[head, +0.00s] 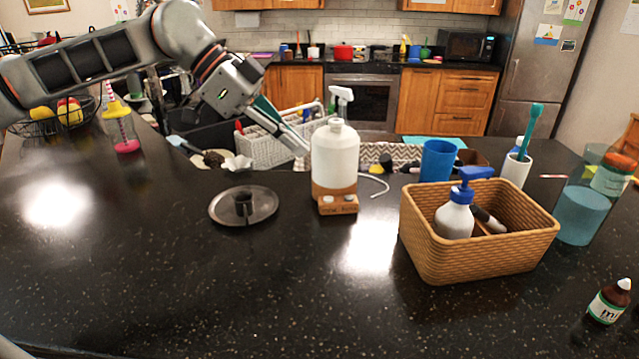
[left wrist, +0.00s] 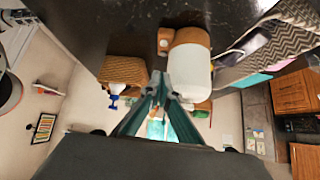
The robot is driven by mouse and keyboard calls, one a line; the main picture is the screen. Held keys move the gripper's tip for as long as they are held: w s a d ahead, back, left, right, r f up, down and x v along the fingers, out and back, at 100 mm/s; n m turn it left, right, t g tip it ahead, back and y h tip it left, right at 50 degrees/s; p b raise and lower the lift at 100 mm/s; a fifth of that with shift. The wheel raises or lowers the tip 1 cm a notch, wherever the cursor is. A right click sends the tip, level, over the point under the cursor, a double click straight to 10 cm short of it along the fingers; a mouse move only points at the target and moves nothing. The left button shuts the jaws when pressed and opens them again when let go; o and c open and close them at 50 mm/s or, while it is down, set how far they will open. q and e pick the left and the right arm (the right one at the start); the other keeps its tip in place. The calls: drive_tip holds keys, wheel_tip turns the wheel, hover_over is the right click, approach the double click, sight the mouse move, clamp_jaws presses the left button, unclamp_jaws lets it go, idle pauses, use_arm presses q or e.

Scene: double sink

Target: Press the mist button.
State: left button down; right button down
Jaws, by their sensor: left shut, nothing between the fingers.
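A white bottle-shaped device (head: 335,155) with a wooden base (head: 338,205) stands upright on the dark counter. Two small pale buttons, the left one (head: 326,199) and the right one (head: 349,198), sit on the base's front block above small lettering that I cannot read surely. My left gripper (head: 302,148) is shut and empty, its tips just left of the white body in the head view. The left wrist view shows the gripper's fingertips (left wrist: 161,78) together beside the white body (left wrist: 190,70), with the wooden base (left wrist: 190,37) and a button (left wrist: 163,43) beyond. My right gripper is not in view.
A round metal dish (head: 243,207) lies left of the device. A wicker basket (head: 470,262) with a blue-topped pump bottle (head: 456,215) stands to the right. A blue cup (head: 437,160) is behind it. The counter in front of the device is clear.

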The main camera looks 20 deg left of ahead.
use_arm(q)
hover_over(328, 199)
drive_tip(key=a, duration=0.1)
drive_tip(key=f, duration=0.5)
drive_tip(key=shift+s+a+p, duration=0.1)
drive_tip(key=shift+s+p, duration=0.1)
drive_tip(key=shift+p, duration=0.1)
wheel_tip(328, 199, down, 2)
drive_tip(key=shift+a+f, duration=0.15)
drive_tip(key=shift+w+f+p, duration=0.1)
drive_tip(key=shift+f+p, duration=0.2)
drive_tip(key=shift+f, duration=0.4)
drive_tip(key=shift+a, duration=0.1)
